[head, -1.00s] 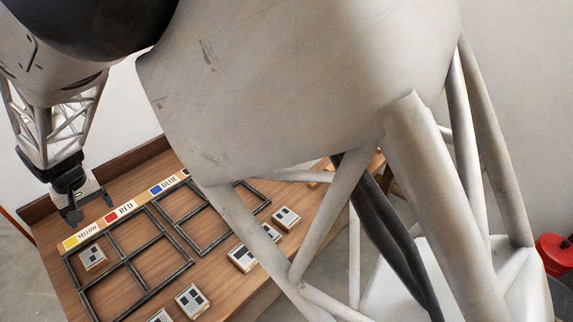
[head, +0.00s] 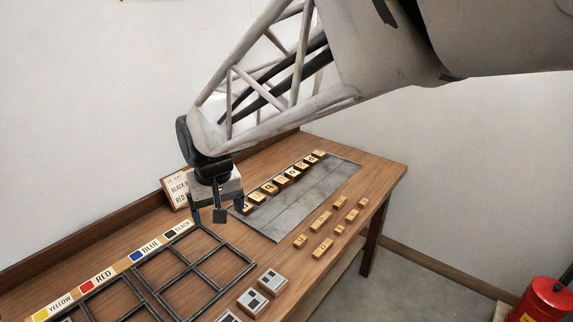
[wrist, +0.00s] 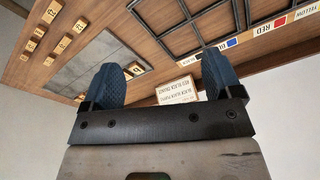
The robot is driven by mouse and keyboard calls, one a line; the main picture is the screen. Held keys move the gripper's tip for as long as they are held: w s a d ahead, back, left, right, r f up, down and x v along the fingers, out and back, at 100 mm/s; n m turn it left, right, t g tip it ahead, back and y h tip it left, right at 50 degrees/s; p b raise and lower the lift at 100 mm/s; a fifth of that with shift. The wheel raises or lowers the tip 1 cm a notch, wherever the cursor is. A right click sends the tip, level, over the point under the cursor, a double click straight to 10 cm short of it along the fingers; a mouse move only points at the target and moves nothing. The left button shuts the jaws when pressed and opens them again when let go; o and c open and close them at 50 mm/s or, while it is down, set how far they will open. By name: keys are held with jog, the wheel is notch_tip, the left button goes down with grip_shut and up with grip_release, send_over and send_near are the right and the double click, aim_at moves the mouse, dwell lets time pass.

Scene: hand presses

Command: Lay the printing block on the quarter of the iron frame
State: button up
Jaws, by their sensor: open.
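Several printing blocks with pale faces and dark squares lie on the table at the front: one block (head: 272,281), a second block (head: 252,301) beside it, and a third (head: 228,317) cut by the picture's lower edge. Two dark iron frames, each split by crossed bars, lie left of them. The right iron frame (head: 186,270) has bare wood in its visible quarters; the left one (head: 118,300) is partly out of view. My gripper (head: 219,214) is open and empty above the table, past the frame's back right corner. In the wrist view its fingers (wrist: 162,72) are apart with nothing between.
A label strip (head: 113,266) reading yellow, red, blue, black runs behind the frames. A lettered card (head: 177,189) stands behind my gripper. A grey plate (head: 290,208) holds a row of wooden letter blocks; several loose ones (head: 322,249) lie in front. A red can stands right, off the table.

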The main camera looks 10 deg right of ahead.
jog(key=s+d+m, duration=0.2)
jog(key=s+d, duration=0.7)
jog(key=d, duration=0.4)
jog(key=s+d+r+m+t, duration=0.1)
jog(key=s+d+m, duration=0.1)
jog(key=s+d, duration=0.7)
jog(key=d, duration=0.5)
jog(key=shift+s+h, duration=0.25)
jog(key=shift+h, duration=0.15)
